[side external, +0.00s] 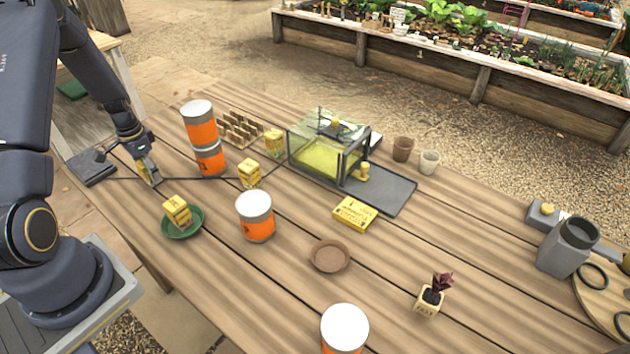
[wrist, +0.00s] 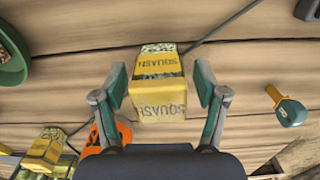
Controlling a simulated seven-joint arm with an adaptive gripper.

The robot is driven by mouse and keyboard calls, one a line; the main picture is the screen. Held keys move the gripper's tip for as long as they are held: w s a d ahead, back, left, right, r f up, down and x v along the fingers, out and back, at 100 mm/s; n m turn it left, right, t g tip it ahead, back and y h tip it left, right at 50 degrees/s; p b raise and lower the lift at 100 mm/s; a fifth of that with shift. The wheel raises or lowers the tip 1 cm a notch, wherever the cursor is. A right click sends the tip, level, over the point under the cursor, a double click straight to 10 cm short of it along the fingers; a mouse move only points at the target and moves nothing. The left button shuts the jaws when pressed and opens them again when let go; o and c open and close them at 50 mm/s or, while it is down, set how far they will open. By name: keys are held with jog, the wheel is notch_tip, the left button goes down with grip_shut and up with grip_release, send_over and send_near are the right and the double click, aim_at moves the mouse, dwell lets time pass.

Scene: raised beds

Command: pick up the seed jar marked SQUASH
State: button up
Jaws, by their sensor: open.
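The yellow seed jar marked SQUASH (wrist: 161,88) stands in the middle of the wrist view, with the word on its top and on its near side. My gripper (wrist: 160,76) is open, with one finger on each side of this jar and a gap showing at both. In the side external view my gripper (side external: 149,172) is low over the table's left end. A patch of yellow shows at its fingers, and the jar there is mostly hidden. Other yellow jars stand on the green dish (side external: 183,234), by the stacked cans (side external: 249,173) and near the tank (side external: 274,142).
Stacked orange cans (side external: 208,158) with white lids stand right of my gripper. Another orange can (side external: 256,220), a glass tank (side external: 328,160), a brown saucer (side external: 330,257) and a yellow packet (side external: 355,214) are farther right.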

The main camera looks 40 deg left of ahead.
jog(key=shift+f, duration=0.7)
jog(key=c, duration=1.3)
